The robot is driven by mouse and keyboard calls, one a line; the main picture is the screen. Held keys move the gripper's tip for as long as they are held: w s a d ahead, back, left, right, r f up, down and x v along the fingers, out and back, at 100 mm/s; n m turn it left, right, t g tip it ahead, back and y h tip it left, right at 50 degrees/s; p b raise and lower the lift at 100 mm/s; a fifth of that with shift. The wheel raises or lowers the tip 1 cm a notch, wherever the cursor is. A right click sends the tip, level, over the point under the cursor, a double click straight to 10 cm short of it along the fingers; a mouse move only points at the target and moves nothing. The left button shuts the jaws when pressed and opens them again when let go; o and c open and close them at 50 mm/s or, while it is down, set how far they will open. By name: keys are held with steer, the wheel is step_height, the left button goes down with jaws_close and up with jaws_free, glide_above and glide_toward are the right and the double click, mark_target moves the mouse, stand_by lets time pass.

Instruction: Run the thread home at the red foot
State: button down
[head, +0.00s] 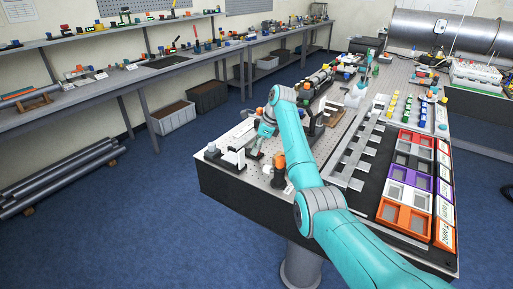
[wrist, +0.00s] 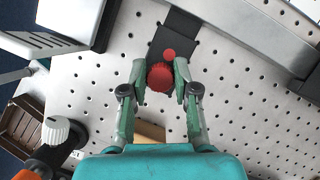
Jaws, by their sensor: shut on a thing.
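My gripper (wrist: 160,72) is shut on a red ribbed knob (wrist: 160,78), with one finger on each side of it. A smaller red round piece (wrist: 169,54) shows just beyond the knob, over a black plate (wrist: 182,40). From above I cannot tell which of the two is the foot, or how far any thread is turned in. In the head view my gripper (head: 256,147) is low over the left part of the perforated table (head: 226,177); the red parts cannot be made out there.
In the wrist view a grey rail (wrist: 250,30) runs at upper right, and a white block (wrist: 70,14) stands at upper left. A white knob (wrist: 60,133) with an orange part is at lower left. Coloured trays (head: 405,215) lie at the table's right.

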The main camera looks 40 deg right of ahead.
steer(key=m+h, duration=0.1)
steer(key=m, duration=0.1)
steer(key=m+t, duration=0.1)
steer(key=m, duration=0.2)
steer(key=shift+f+h, duration=0.1)
steer(key=shift+h, duration=0.3)
steer(key=shift+a+m, duration=0.1)
steer(key=shift+m, duration=0.3)
steer(key=m+h, duration=0.2)
steer(key=m, duration=0.2)
steer(key=c, duration=0.8)
jaws_free()
steer(key=shift+o, duration=0.3)
steer(key=shift+o, duration=1.3)
